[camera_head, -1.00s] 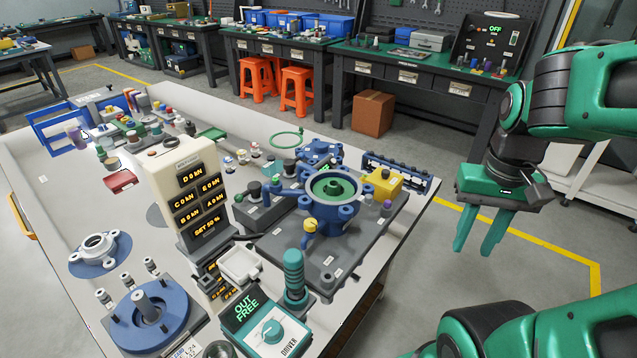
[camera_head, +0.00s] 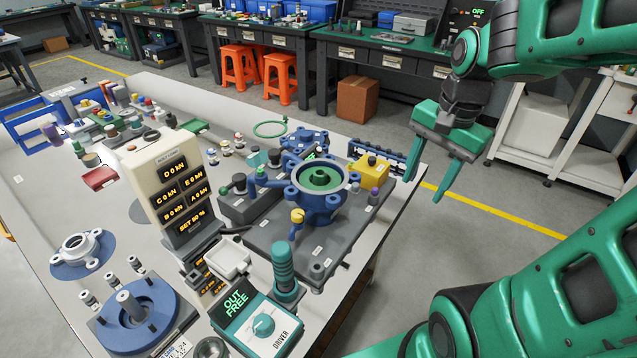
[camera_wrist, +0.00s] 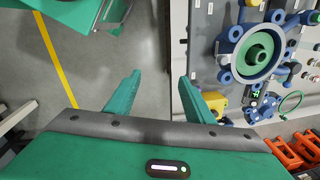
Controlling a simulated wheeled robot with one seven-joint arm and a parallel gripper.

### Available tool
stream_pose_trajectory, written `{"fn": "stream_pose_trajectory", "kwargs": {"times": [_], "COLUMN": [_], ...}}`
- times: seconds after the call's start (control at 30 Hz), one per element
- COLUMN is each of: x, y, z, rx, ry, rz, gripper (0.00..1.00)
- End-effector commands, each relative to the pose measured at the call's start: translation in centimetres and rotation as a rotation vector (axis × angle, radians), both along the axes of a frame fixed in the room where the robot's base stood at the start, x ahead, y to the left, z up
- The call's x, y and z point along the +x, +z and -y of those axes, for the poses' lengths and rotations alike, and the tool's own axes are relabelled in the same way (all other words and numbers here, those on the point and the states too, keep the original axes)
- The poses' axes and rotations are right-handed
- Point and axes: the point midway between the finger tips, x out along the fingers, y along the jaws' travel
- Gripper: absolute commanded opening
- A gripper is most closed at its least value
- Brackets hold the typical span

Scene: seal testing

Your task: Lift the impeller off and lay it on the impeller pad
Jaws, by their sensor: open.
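The green impeller (camera_head: 320,178) sits inside the open top of a blue pump housing (camera_head: 301,201) on a dark base plate. It also shows in the wrist view (camera_wrist: 258,52) as a green ring with a round centre, at upper right. My gripper (camera_head: 428,190) is open and empty, fingers pointing down, to the right of the housing and past the bench edge. In the wrist view, my gripper (camera_wrist: 158,76) is over the floor, left of the plate.
A display tower (camera_head: 168,185) stands left of the housing. A driver unit (camera_head: 262,325) and a teal-handled tool (camera_head: 283,268) stand in front. A yellow block (camera_head: 370,168) is beside the housing's right. A white flanged part (camera_head: 80,250) rests on a blue disc at left.

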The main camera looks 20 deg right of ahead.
Motion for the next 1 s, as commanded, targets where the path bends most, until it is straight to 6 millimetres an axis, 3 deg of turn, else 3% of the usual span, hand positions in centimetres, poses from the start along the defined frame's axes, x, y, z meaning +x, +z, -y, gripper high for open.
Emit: {"fn": "stream_pose_trajectory", "kwargs": {"times": [0.3, 0.6, 0.8, 1.0], "x": [7.8, 14.0, 16.4, 17.3], "y": [1.1, 1.9, 2.3, 2.0], "z": [-3.3, -7.5, -9.6, -10.5], "rx": [0.136, 0.305, 0.389, 0.420], "ry": [-0.415, -0.791, -0.962, -1.029], "rz": [0.027, -0.010, -0.054, -0.078], "gripper": [0.48, 0.48, 0.48, 0.48]}}
